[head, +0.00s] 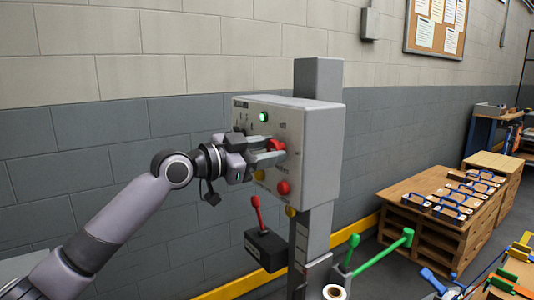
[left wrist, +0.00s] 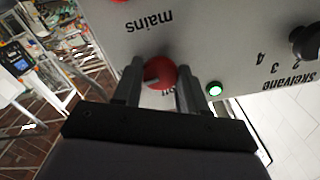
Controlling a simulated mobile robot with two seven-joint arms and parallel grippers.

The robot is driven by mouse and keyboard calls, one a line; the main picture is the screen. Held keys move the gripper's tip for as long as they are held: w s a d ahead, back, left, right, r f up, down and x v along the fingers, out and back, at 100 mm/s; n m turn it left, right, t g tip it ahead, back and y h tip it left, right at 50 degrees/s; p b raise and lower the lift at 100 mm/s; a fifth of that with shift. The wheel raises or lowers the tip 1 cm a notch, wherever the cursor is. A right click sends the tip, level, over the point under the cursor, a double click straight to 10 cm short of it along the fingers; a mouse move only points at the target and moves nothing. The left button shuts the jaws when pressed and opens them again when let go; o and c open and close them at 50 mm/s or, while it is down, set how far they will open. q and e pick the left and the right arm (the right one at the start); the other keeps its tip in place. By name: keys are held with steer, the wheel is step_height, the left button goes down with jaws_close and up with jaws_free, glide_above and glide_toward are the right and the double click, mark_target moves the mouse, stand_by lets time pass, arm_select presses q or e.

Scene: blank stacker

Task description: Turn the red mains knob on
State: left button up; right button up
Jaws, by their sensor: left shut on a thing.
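The red mains knob (head: 273,144) is on the front face of a grey control box (head: 316,152) on a post. My left gripper (head: 276,151) has its fingers around the knob and is shut on it. In the left wrist view the knob (left wrist: 161,73) sits between the two fingers (left wrist: 157,88), with the upside-down word "mains" above it. Lettering beside the knob is partly hidden. A green lamp (head: 264,116) on the box is lit, and it also shows in the left wrist view (left wrist: 215,89). My right gripper is not in view.
A red button (head: 283,187) and a yellow one (head: 259,174) sit below the knob. A black box with a red lever (head: 256,212) and a green-handled lever (head: 385,252) stand lower. Wooden pallets (head: 432,228) with blue-handled blocks are at right. A block wall stands behind.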

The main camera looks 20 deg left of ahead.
arm_select(q)
steer(key=shift+f+m, duration=0.1)
steer(key=shift+m, duration=0.7)
steer(key=o, duration=1.1)
steer(key=shift+c, duration=0.2)
steer(key=b+v, duration=0.1)
steer(key=v, duration=0.6)
steer(key=shift+s, duration=0.1)
